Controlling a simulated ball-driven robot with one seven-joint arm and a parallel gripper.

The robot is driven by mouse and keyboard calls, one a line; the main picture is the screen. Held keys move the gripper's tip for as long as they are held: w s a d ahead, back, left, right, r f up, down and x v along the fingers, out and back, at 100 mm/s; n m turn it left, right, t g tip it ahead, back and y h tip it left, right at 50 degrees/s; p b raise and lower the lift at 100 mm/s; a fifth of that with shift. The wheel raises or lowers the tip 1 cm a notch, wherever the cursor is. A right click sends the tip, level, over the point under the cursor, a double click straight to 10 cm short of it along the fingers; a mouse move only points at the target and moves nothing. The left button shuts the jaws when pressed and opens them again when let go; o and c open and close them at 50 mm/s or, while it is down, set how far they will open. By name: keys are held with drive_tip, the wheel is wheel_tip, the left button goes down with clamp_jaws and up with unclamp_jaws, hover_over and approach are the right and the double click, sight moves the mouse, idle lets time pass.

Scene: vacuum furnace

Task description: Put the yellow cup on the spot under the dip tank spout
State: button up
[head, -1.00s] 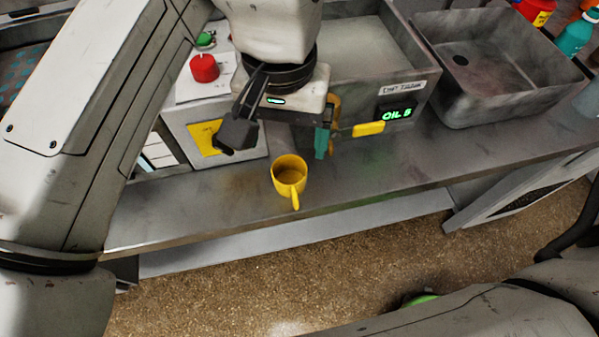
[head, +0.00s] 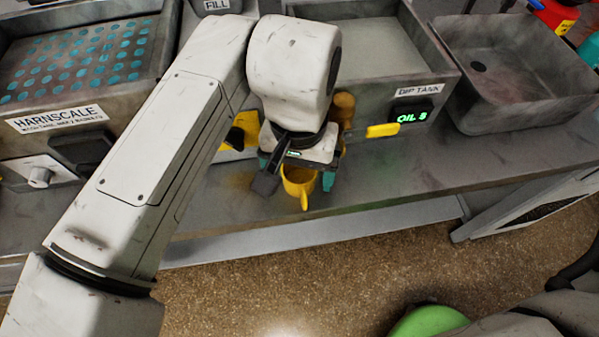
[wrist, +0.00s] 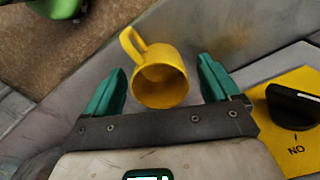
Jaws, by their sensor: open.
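The yellow cup (head: 299,184) stands upright on the grey bench in front of the dip tank, its handle toward the bench's front edge. It also shows in the wrist view (wrist: 160,80), with its open top facing the camera. My gripper (head: 297,172) is open above the cup. In the wrist view my gripper's teal fingertips (wrist: 163,82) lie on either side of the cup, with gaps on both sides. The dip tank (head: 400,75) stands behind, with a yellow lever (head: 383,130) on its front. The brass-coloured spout (head: 343,105) is partly hidden by my arm; the spot under it is hidden.
A grey sink (head: 500,75) stands right of the dip tank. A tank labelled HARNSCALE (head: 60,122) is at the left. A yellow plate with a black knob (wrist: 292,105) is right of my gripper in the wrist view. The bench right of the cup is clear.

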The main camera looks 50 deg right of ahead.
drive_tip(key=shift+c, duration=0.2)
drive_tip(key=c, duration=1.2)
drive_tip(key=shift+r, duration=0.15)
drive_tip(key=shift+r+p, duration=0.75)
drive_tip(key=shift+p, duration=0.15)
drive_tip(key=s+a+r+p, duration=0.1)
drive_tip(key=s+r+p, duration=0.2)
drive_tip(key=p, duration=0.3)
drive_tip(key=s+a+r+p, duration=0.2)
drive_tip(key=s+r+p, duration=0.2)
drive_tip(key=s+p, duration=0.1)
drive_tip(key=s+a+r+p, duration=0.1)
drive_tip(key=s+r+p, duration=0.3)
drive_tip(key=p, duration=0.3)
drive_tip(key=shift+s+a+r+p, duration=0.2)
drive_tip(key=shift+s+p, duration=0.15)
drive_tip(key=shift+s, duration=0.25)
